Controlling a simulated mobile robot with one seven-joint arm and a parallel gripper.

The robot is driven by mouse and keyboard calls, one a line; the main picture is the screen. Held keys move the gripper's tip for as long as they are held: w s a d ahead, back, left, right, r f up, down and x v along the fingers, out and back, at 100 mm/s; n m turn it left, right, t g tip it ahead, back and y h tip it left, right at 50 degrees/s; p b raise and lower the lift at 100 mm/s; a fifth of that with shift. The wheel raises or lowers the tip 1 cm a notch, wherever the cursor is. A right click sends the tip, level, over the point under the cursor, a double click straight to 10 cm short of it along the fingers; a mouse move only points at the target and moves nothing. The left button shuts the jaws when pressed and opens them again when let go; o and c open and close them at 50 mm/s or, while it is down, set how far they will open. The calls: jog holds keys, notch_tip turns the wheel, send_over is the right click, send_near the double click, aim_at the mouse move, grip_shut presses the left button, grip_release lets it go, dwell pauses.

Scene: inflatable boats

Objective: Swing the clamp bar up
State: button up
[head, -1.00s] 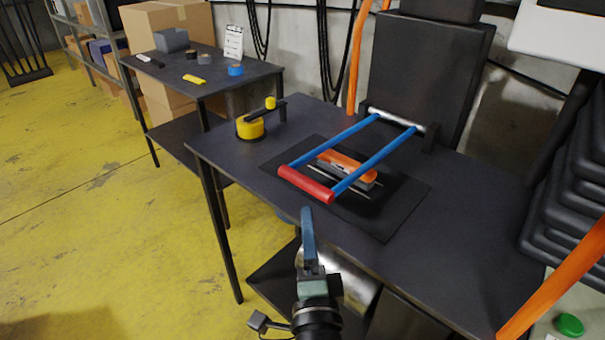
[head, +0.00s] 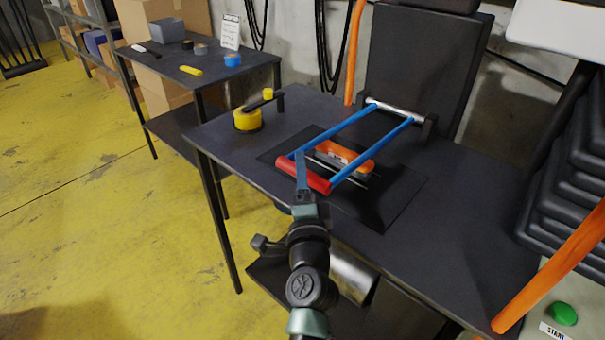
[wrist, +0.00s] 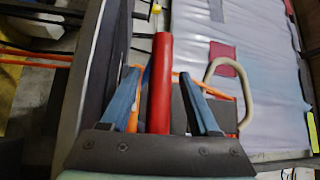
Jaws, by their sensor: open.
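The clamp bar is a frame of two blue arms (head: 388,143) with a red grip (head: 303,176) across its front end. It hinges at a silver rod (head: 385,108) at the back of the bench and lies low, close to level, over a black mat (head: 377,212). My gripper (head: 300,158) is at the left part of the red grip in the head view. In the wrist view the red grip (wrist: 161,75) runs between my two blue fingers (wrist: 159,88), which are apart, with gaps visible on both sides.
An orange-topped block (head: 345,157) sits under the bar. A yellow round tool (head: 247,119) stands at the bench's left. A side table (head: 205,76) holds small items. Orange tubes (head: 555,268) and a green button (head: 563,314) are at right. The bench's right part is clear.

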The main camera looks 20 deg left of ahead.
grip_shut()
dwell(1.3)
